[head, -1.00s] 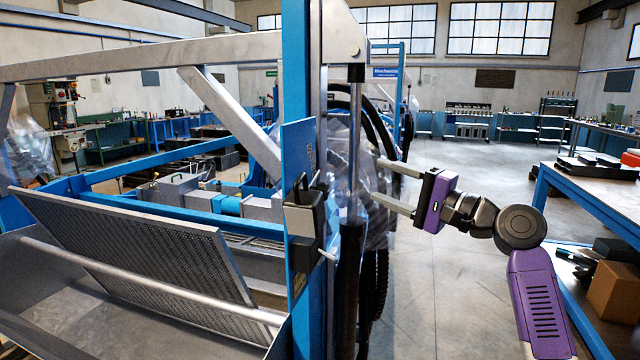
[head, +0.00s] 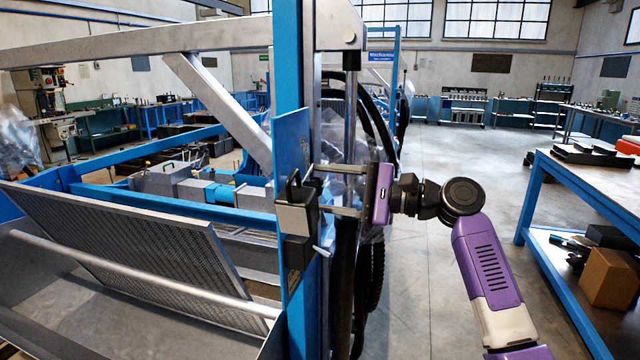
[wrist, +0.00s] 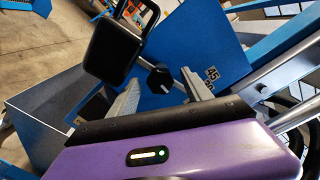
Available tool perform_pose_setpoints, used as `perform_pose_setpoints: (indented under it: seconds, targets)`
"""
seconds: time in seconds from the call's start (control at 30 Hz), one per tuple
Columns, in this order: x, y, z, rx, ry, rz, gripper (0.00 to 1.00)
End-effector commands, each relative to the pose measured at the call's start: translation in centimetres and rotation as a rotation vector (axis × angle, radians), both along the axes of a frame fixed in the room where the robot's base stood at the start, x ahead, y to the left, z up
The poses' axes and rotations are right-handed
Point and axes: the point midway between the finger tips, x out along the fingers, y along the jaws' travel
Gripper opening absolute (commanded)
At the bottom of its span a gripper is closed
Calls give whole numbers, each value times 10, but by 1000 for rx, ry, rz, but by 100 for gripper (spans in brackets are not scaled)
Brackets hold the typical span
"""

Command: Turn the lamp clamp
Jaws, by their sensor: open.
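The lamp (head: 296,218), a small boxy black and grey unit, is fixed to the blue upright plate in the head view. In the wrist view its dark head (wrist: 113,50) is at upper left. A black faceted knob (wrist: 160,81), which looks like the lamp clamp, sits against the blue plate.
The blue upright post (head: 288,90) carries the lamp. A perforated metal screen (head: 150,250) lies in the tray at left. Black hoses (head: 378,120) hang behind my gripper. A blue workbench (head: 590,185) stands at right, with open floor between.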

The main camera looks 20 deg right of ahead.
Motion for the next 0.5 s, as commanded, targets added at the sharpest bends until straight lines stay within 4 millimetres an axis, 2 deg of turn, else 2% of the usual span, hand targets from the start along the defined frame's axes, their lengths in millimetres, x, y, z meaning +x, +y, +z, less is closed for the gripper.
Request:
perform_pose_setpoints:
  seconds: [0.13,0.4,0.5]
  targets:
    - [6,7,0,0,0,-1,58]
    - [7,9,0,0,-1,-1,58]
    - [7,9,0,0,-1,-1,40]
